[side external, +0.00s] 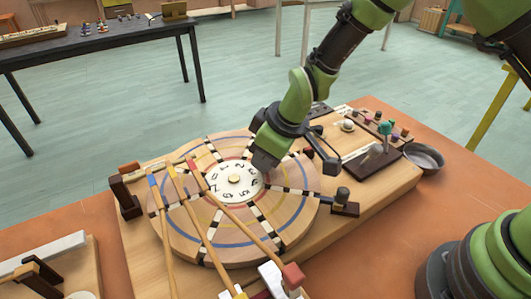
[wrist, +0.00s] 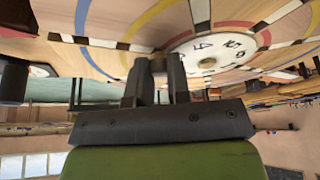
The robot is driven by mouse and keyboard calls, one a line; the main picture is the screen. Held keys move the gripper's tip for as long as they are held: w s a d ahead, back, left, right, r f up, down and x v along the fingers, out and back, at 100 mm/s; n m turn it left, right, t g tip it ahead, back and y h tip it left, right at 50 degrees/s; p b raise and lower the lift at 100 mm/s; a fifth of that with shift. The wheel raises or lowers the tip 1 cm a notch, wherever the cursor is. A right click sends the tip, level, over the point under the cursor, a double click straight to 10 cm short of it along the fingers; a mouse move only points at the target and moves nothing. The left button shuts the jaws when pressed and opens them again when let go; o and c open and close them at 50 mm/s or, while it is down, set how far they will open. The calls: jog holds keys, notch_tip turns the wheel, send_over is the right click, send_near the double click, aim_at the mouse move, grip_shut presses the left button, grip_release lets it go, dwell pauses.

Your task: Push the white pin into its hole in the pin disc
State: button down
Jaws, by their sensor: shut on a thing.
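The pin disc (side external: 291,208) is a large round wooden disc with coloured rings, dark-and-white striped spokes and a white numbered centre plate (side external: 222,190). My gripper (side external: 263,164) points down at the disc, beside the far right edge of the centre plate. In the wrist view my gripper (wrist: 157,66) has its fingertips close to the disc (wrist: 115,18). It is shut on a small shaded stub between the fingertips, which I take to be the white pin. Its colour is hard to tell. The fingers hide most of it, and its hole cannot be made out.
Several long sticks (side external: 206,232) with coloured ends lie across the disc's left side. A dark post (side external: 343,197) stands right of the disc. A rack of coloured knobs (side external: 380,128) and a grey bowl (side external: 423,156) are at the far right. A dark table (side external: 110,40) stands behind.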

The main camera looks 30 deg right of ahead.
jog(key=c, duration=1)
grip_release()
jog(key=s+d+r+m+t, duration=0.1)
jog(key=s+d+r+m, duration=0.2)
jog(key=s+d+r, duration=0.5)
jog(key=s+d+r+m+t, duration=0.1)
jog(key=s+r+m, duration=0.2)
jog(key=r, duration=1)
jog(key=s+d+r+m, duration=0.1)
jog(key=s+d+m, duration=0.1)
jog(key=s, duration=0.3)
jog(key=s+d+m+t, duration=0.1)
jog(key=s+d+m, duration=0.1)
jog(key=s, duration=0.4)
jog(key=shift+s+r+m+t, duration=0.15)
jog(key=shift+r+m+t, duration=0.15)
jog(key=shift+r+m, duration=0.15)
